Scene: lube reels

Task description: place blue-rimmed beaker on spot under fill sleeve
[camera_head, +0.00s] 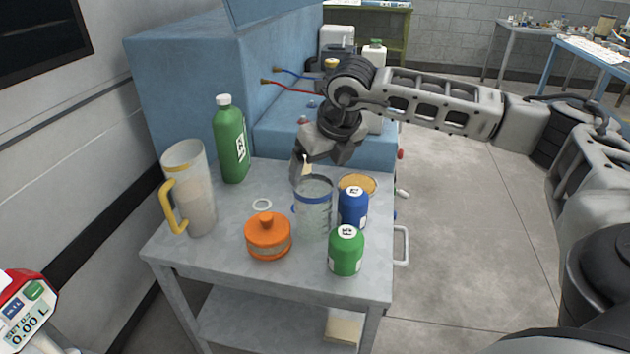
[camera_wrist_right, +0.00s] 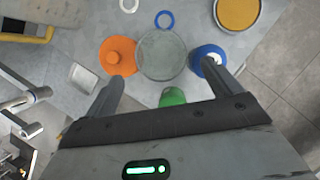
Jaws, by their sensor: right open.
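The blue-rimmed beaker (camera_head: 314,218) is clear and stands upright on the grey cart, with its blue rim at the top. My right gripper (camera_head: 303,172) is at the beaker's far side near the rim, pointing down. In the right wrist view the beaker (camera_wrist_right: 162,52) appears centred between the spread fingers (camera_wrist_right: 165,80), and no grip on it shows. One finger overlaps the blue canister in that view. My left gripper is not in view. I cannot make out the fill sleeve or the spot under it.
An orange lidded pot (camera_head: 268,238), a blue canister (camera_head: 353,207) and a green canister (camera_head: 346,252) crowd the beaker. A yellow-handled jug (camera_head: 190,190) and green bottle (camera_head: 230,142) stand left. A white ring (camera_head: 261,204) lies flat. A red-white meter (camera_head: 25,308) shows lower left.

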